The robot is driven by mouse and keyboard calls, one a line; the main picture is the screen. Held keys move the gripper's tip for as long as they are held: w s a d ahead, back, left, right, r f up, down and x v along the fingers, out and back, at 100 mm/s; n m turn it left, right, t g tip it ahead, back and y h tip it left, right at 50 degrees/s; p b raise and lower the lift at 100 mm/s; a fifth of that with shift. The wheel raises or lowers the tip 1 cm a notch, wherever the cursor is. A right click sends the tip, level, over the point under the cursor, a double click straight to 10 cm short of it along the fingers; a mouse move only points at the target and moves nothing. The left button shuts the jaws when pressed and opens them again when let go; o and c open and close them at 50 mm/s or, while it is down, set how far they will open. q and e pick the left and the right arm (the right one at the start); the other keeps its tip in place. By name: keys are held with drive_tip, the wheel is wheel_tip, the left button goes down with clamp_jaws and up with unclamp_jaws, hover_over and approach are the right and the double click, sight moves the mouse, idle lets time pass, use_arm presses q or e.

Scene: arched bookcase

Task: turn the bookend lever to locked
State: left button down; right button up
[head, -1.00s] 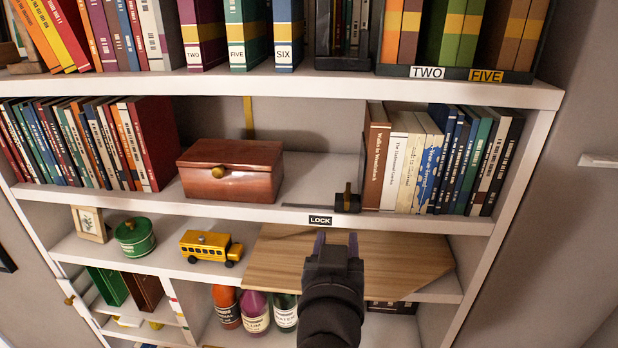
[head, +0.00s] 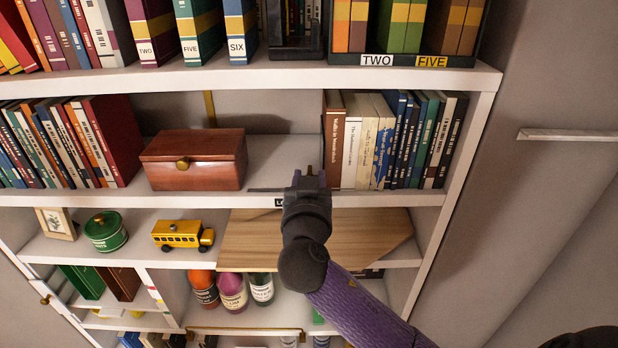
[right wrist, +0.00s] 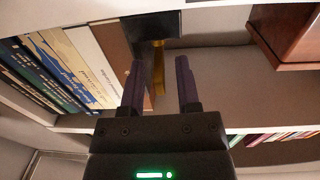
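The bookend is a black block (right wrist: 152,23) beside the row of books on the middle shelf. Its brass lever (right wrist: 158,68) shows in the right wrist view, between the fingers of my right gripper (right wrist: 159,88). The fingers are apart, with gaps visible on both sides of the lever. In the head view my right gripper (head: 309,181) is in front of the bookend and hides most of it. The lock label (head: 280,203) on the shelf edge is mostly covered by the gripper. My left gripper is not in view.
Books (head: 390,140) stand right of the bookend. A reddish-brown wooden box (head: 195,160) sits to the left, with free shelf between. A tilted wooden board (head: 260,240) and a yellow toy bus (head: 182,235) are on the shelf below.

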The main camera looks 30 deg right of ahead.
clamp_jaws()
drive_tip(key=shift+a+f+h+b, duration=0.1)
drive_tip(key=shift+h+b, duration=0.2)
drive_tip(key=shift+b, duration=0.1)
drive_tip(key=shift+w+a+m+g+h+b, duration=0.25)
drive_tip(key=shift+w+m+g+h+b, duration=0.3)
drive_tip(key=shift+m+g+h+b, duration=1.25)
drive_tip(key=shift+w+a+m+g+h+b, duration=0.25)
drive_tip(key=shift+w+m+g+h+b, duration=0.35)
drive_tip(key=shift+m+g+b, duration=2.35)
drive_tip(key=shift+w+a+m+g+h+b, duration=0.4)
drive_tip(key=shift+m+g+h+b, duration=1)
drive_tip(key=shift+g+b, duration=1.8)
drive_tip(key=shift+w+d+m+g+p, duration=0.2)
drive_tip(key=shift+g+p, duration=0.25)
drive_tip(key=shift+g, duration=0.4)
